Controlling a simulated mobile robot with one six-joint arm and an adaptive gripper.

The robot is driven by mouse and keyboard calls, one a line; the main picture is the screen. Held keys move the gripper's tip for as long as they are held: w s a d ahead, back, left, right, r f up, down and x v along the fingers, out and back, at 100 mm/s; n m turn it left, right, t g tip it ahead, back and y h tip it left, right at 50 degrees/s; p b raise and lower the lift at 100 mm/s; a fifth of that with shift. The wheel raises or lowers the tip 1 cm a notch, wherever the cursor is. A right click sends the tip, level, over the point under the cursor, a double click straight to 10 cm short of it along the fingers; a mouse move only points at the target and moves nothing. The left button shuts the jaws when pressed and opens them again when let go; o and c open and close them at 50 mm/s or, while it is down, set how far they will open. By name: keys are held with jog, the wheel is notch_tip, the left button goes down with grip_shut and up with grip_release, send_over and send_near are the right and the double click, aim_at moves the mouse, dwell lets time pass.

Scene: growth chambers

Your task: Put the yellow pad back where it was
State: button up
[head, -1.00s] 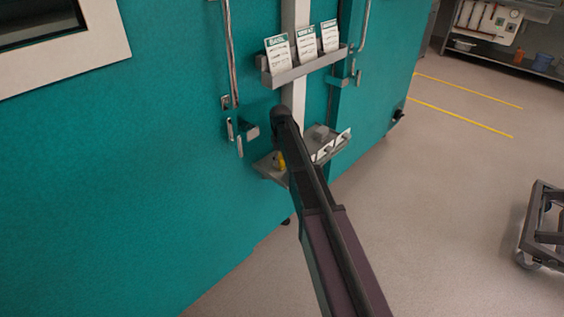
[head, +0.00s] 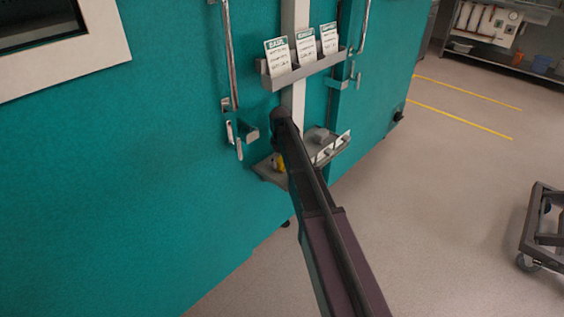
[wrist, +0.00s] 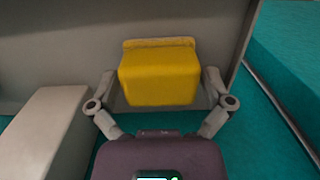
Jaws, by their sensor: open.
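The yellow pad (wrist: 160,78) is a block with a thin lip along its far edge. It sits on the grey shelf (wrist: 60,62) near the shelf's right end in the wrist view. My gripper (wrist: 161,86) is open, with one finger at each side of the pad. I cannot tell whether the fingers touch it. In the head view a small part of the yellow pad (head: 279,163) shows on the lower shelf (head: 268,174), left of my arm. My arm hides the middle of that shelf, and the gripper's fingers cannot be made out there.
White cards (head: 335,147) stand at the lower shelf's right part. Above is a card rack (head: 300,70) with three labelled cards. The teal chamber wall (head: 150,170) is close by. A cart (head: 543,235) stands at the right; the floor between is clear.

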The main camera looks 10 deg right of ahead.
jog(key=shift+w+a+r+p, duration=0.1)
jog(key=shift+r+p, duration=1.75)
jog(key=shift+r, duration=0.05)
jog(key=shift+w+r+p, duration=0.1)
jog(key=shift+r+p, duration=1.7)
jog(key=shift+r, duration=0.05)
jog(key=s+m, duration=0.7)
jog(key=s, duration=2.2)
jog(key=shift+s+t, duration=0.35)
jog(key=shift+t, duration=0.05)
notch_tip(320, 180, up, 19)
jog(key=p, duration=1.8)
jog(key=shift+f+p, duration=0.2)
jog(key=shift+p, duration=0.15)
